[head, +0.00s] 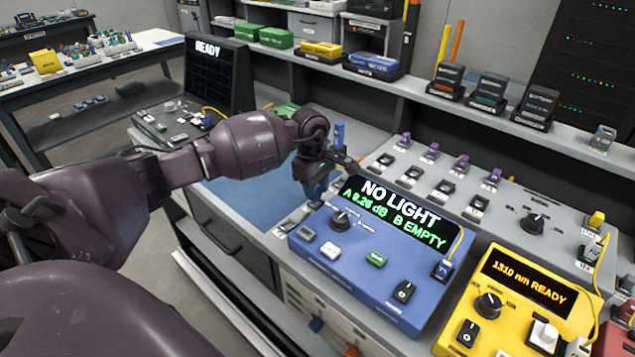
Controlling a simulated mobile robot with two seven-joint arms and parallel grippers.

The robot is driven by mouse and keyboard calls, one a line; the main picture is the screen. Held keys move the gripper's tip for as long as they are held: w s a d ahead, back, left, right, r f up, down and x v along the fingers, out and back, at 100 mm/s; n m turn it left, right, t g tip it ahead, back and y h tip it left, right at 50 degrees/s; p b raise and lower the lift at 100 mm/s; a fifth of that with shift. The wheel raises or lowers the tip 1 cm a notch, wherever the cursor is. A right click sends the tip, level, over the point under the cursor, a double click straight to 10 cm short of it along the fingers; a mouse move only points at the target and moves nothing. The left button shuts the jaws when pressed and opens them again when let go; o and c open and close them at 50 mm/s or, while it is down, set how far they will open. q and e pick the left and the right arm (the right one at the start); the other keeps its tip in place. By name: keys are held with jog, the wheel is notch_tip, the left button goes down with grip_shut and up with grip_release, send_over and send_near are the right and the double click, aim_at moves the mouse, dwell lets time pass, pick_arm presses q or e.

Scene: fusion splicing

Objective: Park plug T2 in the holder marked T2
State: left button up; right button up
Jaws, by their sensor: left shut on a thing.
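My left gripper (318,178) reaches over the bench just behind the left end of the blue meter. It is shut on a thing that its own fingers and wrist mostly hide. I cannot make out whether this is plug T2. A row of small dark holders (444,187) with pale labels sits on the grey panel behind the meter, with purple pieces (432,150) behind them. Their labels are too small to read, so I cannot tell which is T2. My right gripper is not in view.
A yellow source (470,338) reads "1310 nm READY". A splicer screen (215,75) reads "READY". A blue mat (240,205) lies clear left of the meter.

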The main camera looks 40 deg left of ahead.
pick_arm(q)
jog(key=shift+f, duration=0.1)
dwell(0.5)
jog(key=shift+d, duration=0.2)
dwell(0.5)
jog(key=shift+f, duration=0.1)
dwell(0.5)
jog(key=shift+f+b, duration=0.4)
jog(key=shift+b, duration=0.05)
jog(key=o, duration=1)
